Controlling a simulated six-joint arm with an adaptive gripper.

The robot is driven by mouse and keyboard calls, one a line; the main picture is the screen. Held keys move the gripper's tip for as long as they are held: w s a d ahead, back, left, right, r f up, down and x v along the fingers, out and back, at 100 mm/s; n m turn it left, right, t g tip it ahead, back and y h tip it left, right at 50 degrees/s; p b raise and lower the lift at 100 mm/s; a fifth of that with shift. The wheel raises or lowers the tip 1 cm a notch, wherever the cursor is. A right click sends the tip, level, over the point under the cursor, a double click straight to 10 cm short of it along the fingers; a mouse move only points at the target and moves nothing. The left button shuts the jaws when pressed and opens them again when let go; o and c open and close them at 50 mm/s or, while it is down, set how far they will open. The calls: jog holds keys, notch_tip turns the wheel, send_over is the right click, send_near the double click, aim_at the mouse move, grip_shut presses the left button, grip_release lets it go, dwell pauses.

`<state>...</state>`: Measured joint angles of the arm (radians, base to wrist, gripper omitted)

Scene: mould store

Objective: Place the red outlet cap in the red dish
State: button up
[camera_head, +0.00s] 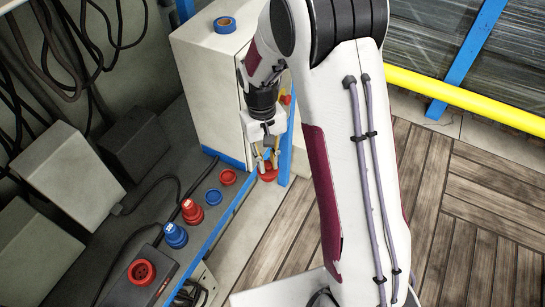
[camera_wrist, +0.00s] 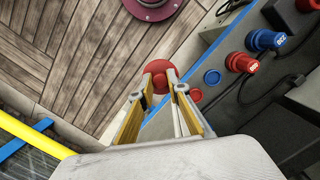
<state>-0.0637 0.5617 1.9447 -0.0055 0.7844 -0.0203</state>
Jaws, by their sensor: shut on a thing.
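My gripper (camera_head: 267,160) is shut on the red outlet cap (camera_head: 268,175), a round red piece at its fingertips. In the wrist view the cap (camera_wrist: 157,70) shows beyond and between the fingertips (camera_wrist: 158,82), which hide part of it. A small round red dish (camera_head: 228,177) lies on the grey bench near its blue edge, left of the cap in the head view. In the wrist view the dish (camera_wrist: 194,95) is right of the cap, apart from it. The cap is held out past the bench edge, over the floor side.
A small blue dish (camera_head: 213,196) lies beside the red one. A white cabinet (camera_head: 205,90) with blue tape (camera_head: 225,25) on top rises behind.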

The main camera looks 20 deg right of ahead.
jog(key=w+a+f+n+t+h, duration=0.1)
jog(key=w+a+f+n, duration=0.9)
jog(key=w, duration=0.4)
jog(key=shift+w+a+f+n, duration=0.15)
jog(key=shift+a+f+n, duration=0.35)
jog(key=shift+n, duration=0.8)
jog(key=shift+r, duration=0.1)
jog(key=shift+f, duration=2.7)
jog(key=shift+f, duration=0.85)
dwell(0.5)
jog(key=o, duration=1.4)
